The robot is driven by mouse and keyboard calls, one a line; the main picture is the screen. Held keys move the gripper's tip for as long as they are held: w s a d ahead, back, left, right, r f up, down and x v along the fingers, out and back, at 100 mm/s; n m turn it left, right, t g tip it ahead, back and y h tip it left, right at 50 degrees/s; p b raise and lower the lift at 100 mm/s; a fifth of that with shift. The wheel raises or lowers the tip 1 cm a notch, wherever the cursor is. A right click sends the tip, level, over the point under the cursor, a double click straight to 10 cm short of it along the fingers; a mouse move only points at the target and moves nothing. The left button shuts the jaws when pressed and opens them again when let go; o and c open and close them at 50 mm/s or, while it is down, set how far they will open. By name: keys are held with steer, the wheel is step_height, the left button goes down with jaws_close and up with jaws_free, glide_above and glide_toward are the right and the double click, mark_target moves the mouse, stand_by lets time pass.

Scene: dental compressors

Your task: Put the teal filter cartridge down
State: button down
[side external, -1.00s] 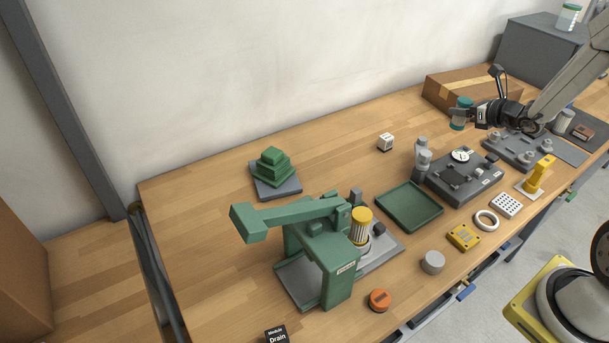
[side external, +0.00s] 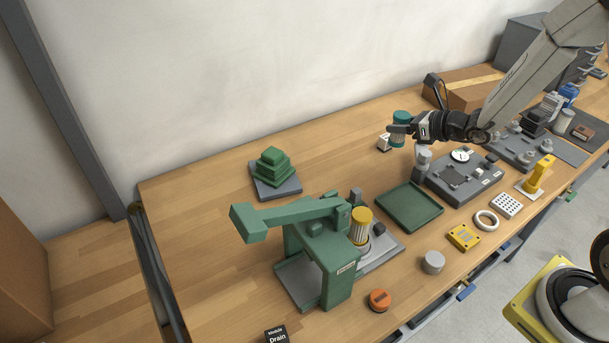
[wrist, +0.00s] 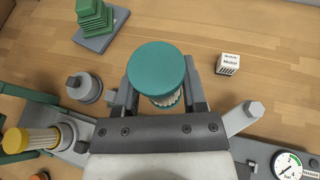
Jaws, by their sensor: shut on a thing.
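The teal filter cartridge (side external: 401,126) has a teal cap and a pale pleated body. My gripper (side external: 403,131) is shut on it and holds it upright above the table, left of the cardboard box. In the wrist view the cartridge (wrist: 159,72) sits between the two fingers of my gripper (wrist: 160,95), its teal top facing the camera. Its lower part is mostly hidden under the cap there.
A green press (side external: 320,250) stands front left with a yellow-capped cartridge (side external: 361,225) beside it. An empty green tray (side external: 409,207) lies right of it. A grey gauge fixture (side external: 465,178) and a small white cube (side external: 384,142) are near my gripper. The table's back left is mostly clear.

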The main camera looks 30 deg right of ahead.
steer(key=shift+n+y, duration=0.5)
steer(key=shift+y, duration=0.1)
steer(key=a, duration=0.5)
steer(key=shift+s, duration=0.25)
steer(key=shift+w+d+f, duration=0.1)
steer(key=shift+w+f, duration=1.45)
steer(key=shift+w, duration=0.7)
steer(key=shift+w+d+f, duration=0.1)
steer(key=shift+w+f, duration=1.45)
steer(key=shift+w, duration=0.65)
steer(key=shift+w+d+f, duration=0.1)
steer(key=shift+w+f, duration=1.45)
steer(key=shift+w, duration=0.7)
steer(key=shift+w+f, duration=0.25)
steer(key=shift+f, duration=1.6)
